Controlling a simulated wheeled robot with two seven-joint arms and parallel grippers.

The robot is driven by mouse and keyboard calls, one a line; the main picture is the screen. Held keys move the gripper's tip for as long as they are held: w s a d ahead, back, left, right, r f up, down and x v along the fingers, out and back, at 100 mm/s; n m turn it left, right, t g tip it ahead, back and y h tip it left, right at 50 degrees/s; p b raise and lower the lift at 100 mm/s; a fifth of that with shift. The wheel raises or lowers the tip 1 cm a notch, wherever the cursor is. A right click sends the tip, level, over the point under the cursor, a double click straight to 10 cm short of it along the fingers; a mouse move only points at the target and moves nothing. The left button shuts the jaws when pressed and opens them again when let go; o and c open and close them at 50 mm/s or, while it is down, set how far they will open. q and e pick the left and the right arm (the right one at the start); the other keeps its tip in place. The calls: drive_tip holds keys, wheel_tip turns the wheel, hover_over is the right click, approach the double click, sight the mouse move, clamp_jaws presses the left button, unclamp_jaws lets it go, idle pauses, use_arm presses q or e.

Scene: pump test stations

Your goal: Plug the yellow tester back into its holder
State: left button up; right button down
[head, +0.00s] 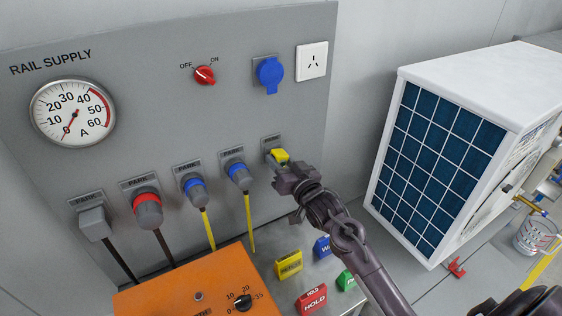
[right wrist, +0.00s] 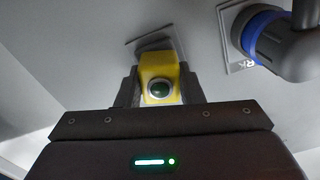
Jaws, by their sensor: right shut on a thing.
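The yellow tester (head: 280,156) is at the rightmost holder plate (head: 272,142) on the grey panel, in my right gripper (head: 285,168). In the right wrist view the tester (right wrist: 160,70) sits between the two fingers of my right gripper (right wrist: 160,92), with a round dark green window facing the camera. The holder plate (right wrist: 150,42) shows just behind it. The tester's far end is hidden, so I cannot tell whether it is seated or only close to the plate. My left gripper is not in view.
Several parked plugs hang to the left, the nearest a blue-ringed one (head: 238,174) with a yellow cable. An orange box (head: 190,285) and coloured tags, including a red HOLD tag (head: 312,298), lie below. A white unit with a dark blue grille (head: 435,165) stands at right.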

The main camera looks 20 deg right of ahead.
drive_tip(key=shift+w, duration=0.2)
idle(0.4)
drive_tip(key=c, duration=0.9)
unclamp_jaws()
